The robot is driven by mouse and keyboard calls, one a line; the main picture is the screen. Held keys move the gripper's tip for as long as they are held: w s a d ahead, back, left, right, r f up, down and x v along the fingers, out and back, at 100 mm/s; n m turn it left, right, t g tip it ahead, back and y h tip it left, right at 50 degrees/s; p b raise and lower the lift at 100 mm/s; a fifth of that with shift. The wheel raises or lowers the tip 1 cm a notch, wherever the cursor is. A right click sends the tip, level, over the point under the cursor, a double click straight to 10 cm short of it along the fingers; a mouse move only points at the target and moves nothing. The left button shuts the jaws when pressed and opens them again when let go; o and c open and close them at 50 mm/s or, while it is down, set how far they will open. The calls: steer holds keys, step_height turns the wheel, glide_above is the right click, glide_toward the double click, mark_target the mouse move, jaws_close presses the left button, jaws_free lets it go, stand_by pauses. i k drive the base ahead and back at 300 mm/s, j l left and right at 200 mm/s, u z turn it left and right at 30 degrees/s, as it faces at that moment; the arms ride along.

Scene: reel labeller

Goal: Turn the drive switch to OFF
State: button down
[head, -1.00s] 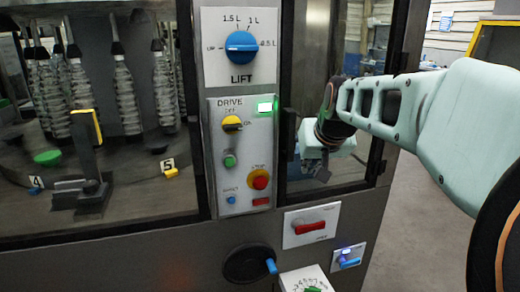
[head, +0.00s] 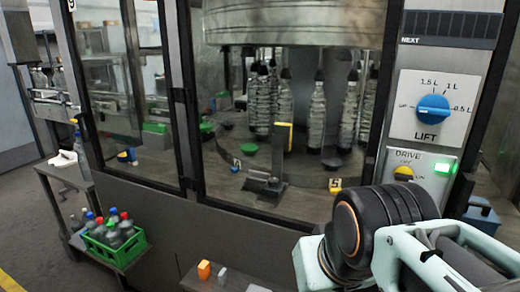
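The drive switch (head: 403,173) is a small yellow knob on the grey DRIVE panel (head: 410,158), at the right in the head view. Its handle looks turned to the right, toward the ON mark, but it is small and partly hidden. A green lamp (head: 443,168) beside it is lit. My arm's black joint and pale green links stand in front of the lower panel and hide the controls below the switch. My gripper's fingers do not show.
The blue LIFT dial (head: 433,108) sits on a white plate above the switch. Glass doors enclose bottles on a carousel (head: 318,115). At the left, a green crate (head: 115,245) of bottles stands on a low shelf. An orange block (head: 204,270) lies on the front ledge.

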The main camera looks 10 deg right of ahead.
mark_target(403, 174)
steer(key=z, duration=1.2)
